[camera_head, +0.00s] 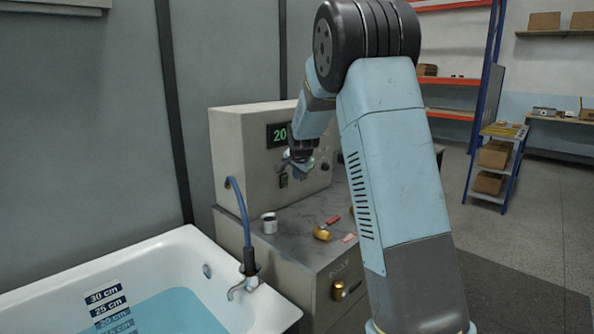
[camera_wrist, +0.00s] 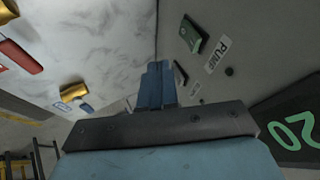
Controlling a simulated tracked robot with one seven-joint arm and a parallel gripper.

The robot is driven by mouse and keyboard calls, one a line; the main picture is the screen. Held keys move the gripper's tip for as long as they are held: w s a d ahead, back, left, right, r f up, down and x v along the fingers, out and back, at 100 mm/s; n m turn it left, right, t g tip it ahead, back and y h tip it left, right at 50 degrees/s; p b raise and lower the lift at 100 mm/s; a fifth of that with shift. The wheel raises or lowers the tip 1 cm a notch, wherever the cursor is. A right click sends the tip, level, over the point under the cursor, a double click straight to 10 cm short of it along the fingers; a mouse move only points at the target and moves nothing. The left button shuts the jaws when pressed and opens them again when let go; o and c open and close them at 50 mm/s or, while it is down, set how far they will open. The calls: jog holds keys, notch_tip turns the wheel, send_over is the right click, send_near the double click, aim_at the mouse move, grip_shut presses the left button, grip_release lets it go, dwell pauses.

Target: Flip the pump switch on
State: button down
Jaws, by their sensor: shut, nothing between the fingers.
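A grey control box (camera_head: 245,150) stands on the cabinet top, with a green display (camera_head: 278,135) reading 20. In the wrist view the display (camera_wrist: 295,130) is at the lower right. A green and black rocker switch (camera_wrist: 194,35) is on the box face beside a PUMP label (camera_wrist: 217,54). In the head view a small dark switch (camera_head: 283,181) shows low on the face. A second dark switch (camera_wrist: 180,74) is partly hidden by my fingers. My gripper (camera_head: 299,163) is shut and empty, close to the box face; its fingers (camera_wrist: 154,84) show in the wrist view. Whether it touches is unclear.
A white bathtub (camera_head: 185,245) with blue water and a depth scale is at the lower left; a blue hose (camera_head: 240,210) runs from the box to it. A white cup (camera_head: 269,223), a brass part (camera_head: 321,234) and small red pieces lie on the cabinet top (camera_head: 295,222).

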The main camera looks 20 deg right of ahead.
aim_at(285, 181)
jog(key=w+a+f, duration=0.1)
jog(key=w+f, duration=0.2)
jog(key=w, duration=0.3)
jog(key=shift+w+a+f, duration=0.2)
jog(key=shift+w+f, duration=0.1)
jog(key=shift+w, duration=0.1)
